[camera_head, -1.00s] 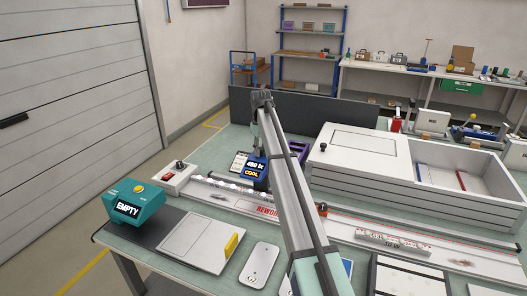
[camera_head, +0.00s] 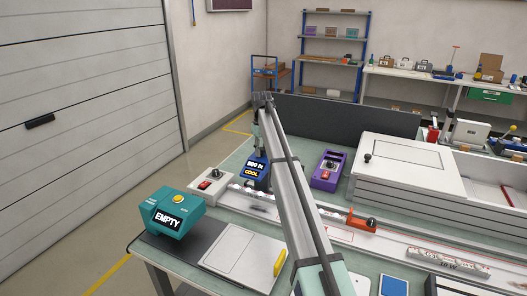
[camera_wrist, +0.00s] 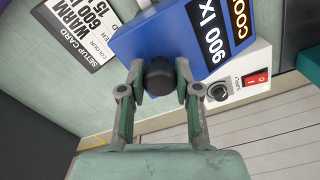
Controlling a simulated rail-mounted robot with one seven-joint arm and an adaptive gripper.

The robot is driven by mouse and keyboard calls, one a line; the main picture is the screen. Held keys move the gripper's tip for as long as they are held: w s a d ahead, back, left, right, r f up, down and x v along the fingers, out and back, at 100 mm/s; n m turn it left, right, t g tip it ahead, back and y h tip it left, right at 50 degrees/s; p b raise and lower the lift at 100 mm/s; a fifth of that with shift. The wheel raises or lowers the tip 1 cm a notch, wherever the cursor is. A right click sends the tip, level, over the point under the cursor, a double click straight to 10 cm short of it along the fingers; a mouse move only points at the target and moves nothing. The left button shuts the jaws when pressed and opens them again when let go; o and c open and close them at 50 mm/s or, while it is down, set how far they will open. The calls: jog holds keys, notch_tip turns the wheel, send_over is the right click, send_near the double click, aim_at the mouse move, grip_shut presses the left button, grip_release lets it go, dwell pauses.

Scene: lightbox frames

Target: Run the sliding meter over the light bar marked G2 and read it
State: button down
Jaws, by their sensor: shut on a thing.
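The blue sliding meter (camera_head: 252,170) stands over the rail at the left of the bench. Its screen seems to read 900 lx and COOL. My gripper (camera_wrist: 158,80) is shut on the meter's black knob (camera_wrist: 160,76). A clear light bar (camera_head: 250,195) lies beside the meter, partly hidden by my arm. Another light bar (camera_head: 448,262) lies at the right; its marking is too small to read surely. I cannot tell which bar is G2.
A white power box (camera_head: 211,185) with a red switch stands left of the meter. A teal box marked EMPTY (camera_head: 167,210) stands at the front left. A purple device (camera_head: 327,170) and an orange-red piece (camera_head: 360,221) are right of my arm. A setup card (camera_wrist: 78,32) lies by the meter.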

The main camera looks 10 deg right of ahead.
jog(key=c, duration=0.8)
grip_release()
jog(key=shift+r, duration=0.1)
notch_tip(320, 180, up, 12)
jog(key=shift+f, duration=0.1)
